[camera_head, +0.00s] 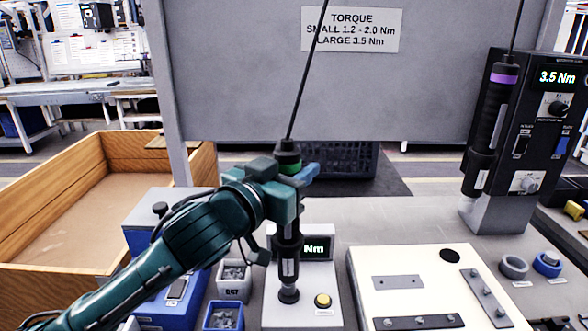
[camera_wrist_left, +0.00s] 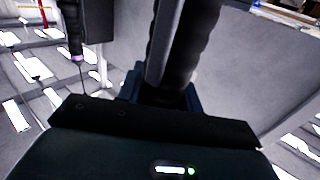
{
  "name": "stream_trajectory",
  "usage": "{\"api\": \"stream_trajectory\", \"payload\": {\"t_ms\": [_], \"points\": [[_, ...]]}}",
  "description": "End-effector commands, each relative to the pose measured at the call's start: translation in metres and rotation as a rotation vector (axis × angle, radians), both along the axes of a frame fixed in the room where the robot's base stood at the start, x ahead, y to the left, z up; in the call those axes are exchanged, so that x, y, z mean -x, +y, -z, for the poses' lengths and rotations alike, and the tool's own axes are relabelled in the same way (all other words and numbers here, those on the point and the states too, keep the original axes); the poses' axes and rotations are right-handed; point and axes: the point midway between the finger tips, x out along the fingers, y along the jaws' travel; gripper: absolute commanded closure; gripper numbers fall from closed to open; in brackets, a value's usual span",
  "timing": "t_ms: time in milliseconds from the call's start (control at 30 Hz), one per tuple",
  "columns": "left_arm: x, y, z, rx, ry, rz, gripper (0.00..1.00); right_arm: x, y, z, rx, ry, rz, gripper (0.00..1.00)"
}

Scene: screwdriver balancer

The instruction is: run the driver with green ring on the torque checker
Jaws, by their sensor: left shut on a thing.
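The driver with green ring (camera_head: 288,250) hangs upright on a dark cable in the middle of the head view. My left gripper (camera_head: 287,180) is shut on its upper body, just below the green ring. In the left wrist view the dark driver body (camera_wrist_left: 182,45) stands between the fingers (camera_wrist_left: 165,95). The torque checker (camera_head: 317,285) is a pale box with a yellow button (camera_head: 322,300) and a lit display ending in "Nm"; the driver hides part of the display. The driver's lower end is at the checker's round dark socket (camera_head: 289,296); I cannot tell how firmly it is seated.
A purple-ringed driver (camera_head: 497,100) hangs by a black controller (camera_head: 549,105) reading 3.5 Nm. A white plate (camera_head: 420,280) with metal strips lies right of the checker. Small bins of screws (camera_head: 234,280) and a blue box (camera_head: 165,215) stand left. A wooden crate (camera_head: 60,200) is further left.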

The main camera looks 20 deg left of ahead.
Motion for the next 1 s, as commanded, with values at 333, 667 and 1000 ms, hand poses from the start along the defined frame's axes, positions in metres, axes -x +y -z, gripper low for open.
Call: {"api": "stream_trajectory", "payload": {"t_ms": [333, 667, 1000], "points": [[0.0001, -0.0001, 0.0025, 0.000, 0.001, 0.000, 1.00, 0.0003, -0.0011, 0.0019, 0.005, 0.000, -0.003, 0.64], [0.0000, -0.0001, 0.0043, 0.000, 0.001, 0.000, 1.00, 0.0003, -0.0009, 0.0031, 0.004, 0.000, -0.002, 0.64], [0.0000, -0.0001, 0.0066, -0.001, 0.002, 0.000, 1.00, -0.0003, 0.0010, 0.0036, -0.005, 0.001, 0.004, 0.64]]}}
